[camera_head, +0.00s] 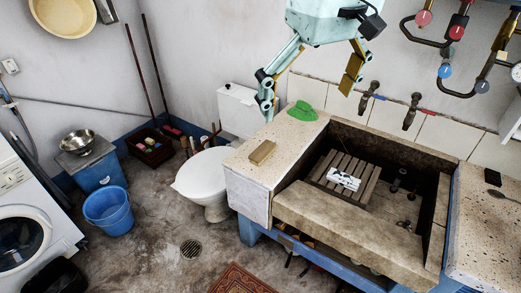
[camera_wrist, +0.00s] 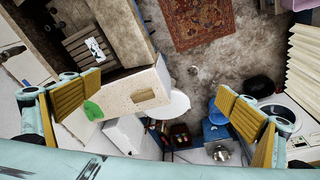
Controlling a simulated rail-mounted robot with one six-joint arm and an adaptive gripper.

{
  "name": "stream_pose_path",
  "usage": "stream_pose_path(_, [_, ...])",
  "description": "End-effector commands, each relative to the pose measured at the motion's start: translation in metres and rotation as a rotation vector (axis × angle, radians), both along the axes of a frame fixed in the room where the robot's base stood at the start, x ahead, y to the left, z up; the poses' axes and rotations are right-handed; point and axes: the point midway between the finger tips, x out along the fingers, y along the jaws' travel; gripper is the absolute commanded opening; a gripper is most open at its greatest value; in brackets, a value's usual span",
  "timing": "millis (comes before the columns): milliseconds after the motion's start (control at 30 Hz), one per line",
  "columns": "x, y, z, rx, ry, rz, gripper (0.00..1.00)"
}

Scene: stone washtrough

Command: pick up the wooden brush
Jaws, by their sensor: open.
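The wooden brush appears to be the small tan block (camera_head: 262,152) lying flat on the speckled stone ledge left of the basin; its bristles cannot be seen. It also shows in the wrist view (camera_wrist: 144,96), lying between the spread fingers in the picture. My gripper (camera_head: 308,92) is open and empty, above the back of the trough and well apart from the block. Its padded fingers stand wide apart in the wrist view (camera_wrist: 160,90).
A green object (camera_head: 302,111) lies behind the block on the ledge (camera_head: 245,175). The basin holds a slatted wooden rack (camera_head: 325,170) with a black-and-white item (camera_head: 343,180). Taps (camera_head: 411,112) project from the wall. A toilet (camera_head: 205,175) stands left.

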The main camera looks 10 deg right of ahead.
Motion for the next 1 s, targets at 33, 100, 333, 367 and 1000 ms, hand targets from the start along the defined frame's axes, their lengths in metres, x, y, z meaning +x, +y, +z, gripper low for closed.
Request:
stream_pose_path(33, [0.01,0.0,-0.002,-0.002,0.005,0.008,1.0])
stream_pose_path(100, [0.022,0.0,-0.005,-0.005,0.012,0.019,1.0])
stream_pose_path(333, [0.061,0.0,-0.014,-0.014,0.03,0.061,1.0])
stream_pose_path(367, [0.066,0.0,-0.016,-0.015,0.033,0.067,1.0])
stream_pose_path(1000, [0.174,0.0,-0.062,-0.036,0.086,0.183,1.0])
